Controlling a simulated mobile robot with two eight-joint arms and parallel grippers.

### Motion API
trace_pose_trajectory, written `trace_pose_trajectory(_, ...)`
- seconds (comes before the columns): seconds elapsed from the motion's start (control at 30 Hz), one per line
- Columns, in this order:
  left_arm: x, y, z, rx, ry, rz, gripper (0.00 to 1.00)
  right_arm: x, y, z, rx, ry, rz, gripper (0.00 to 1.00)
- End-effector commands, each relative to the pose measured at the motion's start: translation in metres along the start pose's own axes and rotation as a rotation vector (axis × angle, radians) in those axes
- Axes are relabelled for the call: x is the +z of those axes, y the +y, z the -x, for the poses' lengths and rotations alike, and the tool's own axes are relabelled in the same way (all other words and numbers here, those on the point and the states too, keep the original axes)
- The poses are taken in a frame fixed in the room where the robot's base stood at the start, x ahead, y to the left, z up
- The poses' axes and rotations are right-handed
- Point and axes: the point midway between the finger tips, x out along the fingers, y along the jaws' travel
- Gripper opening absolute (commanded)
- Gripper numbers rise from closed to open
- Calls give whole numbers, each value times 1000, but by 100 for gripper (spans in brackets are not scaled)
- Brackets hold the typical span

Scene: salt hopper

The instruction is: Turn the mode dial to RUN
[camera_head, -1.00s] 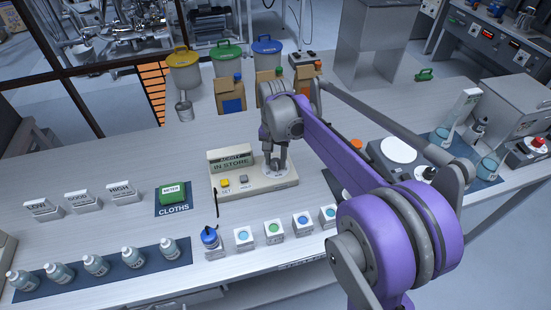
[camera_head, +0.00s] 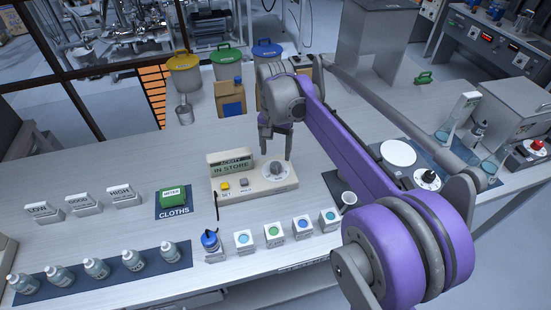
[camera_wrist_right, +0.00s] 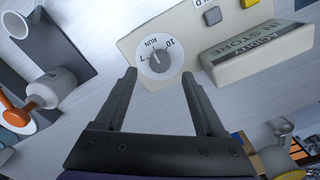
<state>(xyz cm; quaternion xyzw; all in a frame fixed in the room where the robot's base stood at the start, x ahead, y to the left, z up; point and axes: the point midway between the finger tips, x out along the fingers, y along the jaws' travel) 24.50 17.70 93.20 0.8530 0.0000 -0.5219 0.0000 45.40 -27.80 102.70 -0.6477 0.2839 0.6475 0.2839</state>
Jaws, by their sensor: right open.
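The mode dial (camera_head: 277,170) is a grey knob on a white disc, on the right end of a cream box (camera_head: 232,187). The box carries a sign reading "ACIDITY IN STORE" (camera_head: 231,163). In the right wrist view the dial (camera_wrist_right: 158,62) shows marks 7, RUN and 10; I cannot tell surely which mark its pointer meets. My right gripper (camera_head: 277,153) is open and empty, just above and behind the dial, apart from it. In the wrist view its fingertips (camera_wrist_right: 160,76) lie either side of the dial's lower edge. My left gripper is not in view.
A yellow button (camera_head: 225,185) and a grey button (camera_head: 244,182) sit left of the dial. A small white cup (camera_head: 348,199) is to the right.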

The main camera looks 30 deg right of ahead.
Motion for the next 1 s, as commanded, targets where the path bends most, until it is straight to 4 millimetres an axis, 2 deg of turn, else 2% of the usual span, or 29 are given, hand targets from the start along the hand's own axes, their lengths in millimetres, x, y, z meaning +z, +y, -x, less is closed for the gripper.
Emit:
trace_pose_trajectory(0.1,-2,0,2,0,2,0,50,0,0,25,0,0,0,72)
trace_pose_trajectory(0.3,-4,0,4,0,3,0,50,0,0,50,0,0,0,72)
trace_pose_trajectory(1.0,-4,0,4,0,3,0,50,0,0,54,0,0,0,72)
